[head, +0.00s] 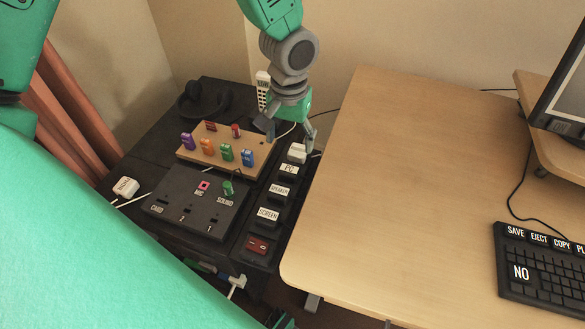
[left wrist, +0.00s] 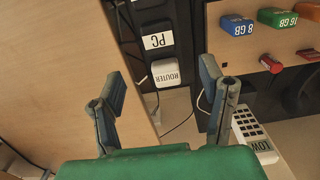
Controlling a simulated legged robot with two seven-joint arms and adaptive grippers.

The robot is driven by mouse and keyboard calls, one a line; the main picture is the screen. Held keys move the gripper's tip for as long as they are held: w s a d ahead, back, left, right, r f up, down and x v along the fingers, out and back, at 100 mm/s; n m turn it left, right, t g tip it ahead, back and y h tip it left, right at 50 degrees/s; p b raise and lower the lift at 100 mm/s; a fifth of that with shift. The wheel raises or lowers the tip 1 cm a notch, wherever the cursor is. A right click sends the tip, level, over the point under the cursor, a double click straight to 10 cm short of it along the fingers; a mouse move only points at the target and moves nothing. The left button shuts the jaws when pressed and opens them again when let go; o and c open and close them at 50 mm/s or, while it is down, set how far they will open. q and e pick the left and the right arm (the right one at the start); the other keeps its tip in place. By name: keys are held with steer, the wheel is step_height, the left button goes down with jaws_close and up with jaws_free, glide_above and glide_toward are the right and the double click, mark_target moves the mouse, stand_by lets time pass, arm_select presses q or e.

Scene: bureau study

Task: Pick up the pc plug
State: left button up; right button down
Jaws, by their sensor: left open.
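The PC plug (head: 289,170) is a black plug with a white "PC" label. It sits in a black power strip beside the wooden desk, between the white router plug (head: 297,153) and the speaker plug (head: 280,191). In the left wrist view the PC plug (left wrist: 155,30) is upside down at top centre, beyond the router plug (left wrist: 166,73). My left gripper (head: 289,129) is open and empty, above the far end of the strip. In the left wrist view its fingers (left wrist: 162,84) are apart, with the router plug showing between them. My right gripper is not in view.
The screen plug (head: 269,213) and a red switch (head: 258,245) follow along the strip. Left of it are a wooden board (head: 217,160) with coloured memory sticks and a black panel (head: 180,219). The desk (head: 400,170) edge is close on the right. Thin cables lie nearby.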

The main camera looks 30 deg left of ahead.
mark_target(291, 165)
arm_select(q)
step_height(291, 165, down, 5)
steer(key=shift+w+a+r+b, duration=0.1)
steer(key=shift+w+a+b, duration=0.05)
steer(key=shift+b, duration=0.2)
step_height(291, 165, down, 5)
steer(key=shift+w+f+b, duration=0.1)
steer(key=shift+b, duration=0.65)
steer(key=c, duration=1.2)
